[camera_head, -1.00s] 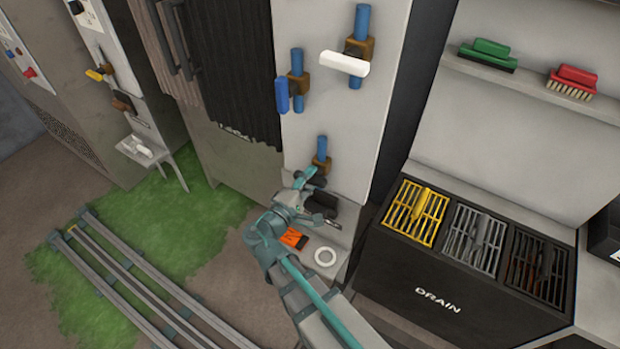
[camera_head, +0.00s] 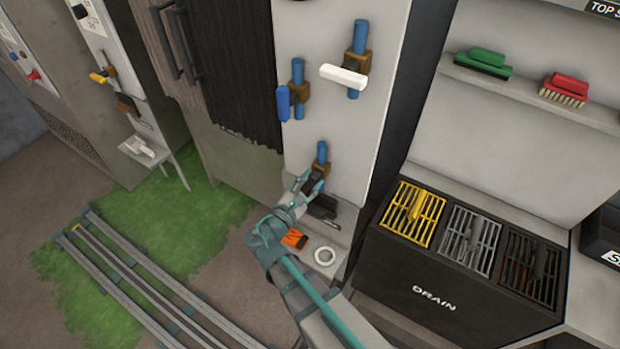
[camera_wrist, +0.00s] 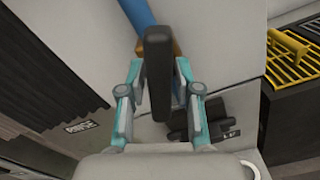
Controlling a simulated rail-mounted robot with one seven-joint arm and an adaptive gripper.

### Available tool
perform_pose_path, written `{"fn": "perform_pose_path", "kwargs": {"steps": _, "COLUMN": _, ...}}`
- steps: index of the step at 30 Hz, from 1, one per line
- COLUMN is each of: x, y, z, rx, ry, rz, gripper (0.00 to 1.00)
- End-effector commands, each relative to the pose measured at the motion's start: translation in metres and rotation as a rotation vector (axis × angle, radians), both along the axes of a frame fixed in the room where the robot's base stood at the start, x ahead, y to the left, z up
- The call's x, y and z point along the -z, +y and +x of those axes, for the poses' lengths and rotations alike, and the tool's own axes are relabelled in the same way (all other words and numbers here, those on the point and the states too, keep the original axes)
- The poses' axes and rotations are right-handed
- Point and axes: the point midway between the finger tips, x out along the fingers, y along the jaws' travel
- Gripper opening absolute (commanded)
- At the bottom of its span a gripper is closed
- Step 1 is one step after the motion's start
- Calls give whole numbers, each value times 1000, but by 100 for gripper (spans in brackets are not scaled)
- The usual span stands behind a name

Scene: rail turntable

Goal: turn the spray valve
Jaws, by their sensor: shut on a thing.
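The low valve on the right panel has a brown body (camera_head: 320,168) on a short blue pipe (camera_head: 322,152). I take it for the spray valve; no label on it is readable. Its black handle (camera_wrist: 158,75) stands between my fingers in the wrist view, with the blue pipe (camera_wrist: 137,14) behind it. My gripper (camera_head: 313,184) is at this handle, shut on it, with one teal finger on each side. In the head view the fingers partly hide the handle.
Above are a valve with a blue handle (camera_head: 283,103) and one with a white handle (camera_head: 344,76). Below my gripper, a ledge bears a black object (camera_head: 323,206), an orange item (camera_head: 294,239) and a white ring (camera_head: 325,256). The drain box (camera_head: 440,290) stands to the right.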

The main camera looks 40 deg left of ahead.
Motion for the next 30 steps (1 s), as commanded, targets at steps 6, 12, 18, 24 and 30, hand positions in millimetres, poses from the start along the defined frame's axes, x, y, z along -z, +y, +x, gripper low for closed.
{"fn": "perform_pose_path", "kwargs": {"steps": 6, "x": -2, "y": 0, "z": 0, "rx": 0, "ry": -6, "rz": -186, "gripper": 0}}
{"fn": "perform_pose_path", "kwargs": {"steps": 12, "x": -1, "y": 0, "z": 0, "rx": 0, "ry": -13, "rz": -317, "gripper": 0}}
{"fn": "perform_pose_path", "kwargs": {"steps": 18, "x": 0, "y": 0, "z": 0, "rx": -1, "ry": -18, "rz": -396, "gripper": 0}}
{"fn": "perform_pose_path", "kwargs": {"steps": 24, "x": 1, "y": 0, "z": 0, "rx": -1, "ry": -20, "rz": -430, "gripper": 0}}
{"fn": "perform_pose_path", "kwargs": {"steps": 30, "x": 1, "y": 0, "z": 0, "rx": -1, "ry": -21, "rz": -434, "gripper": 0}}
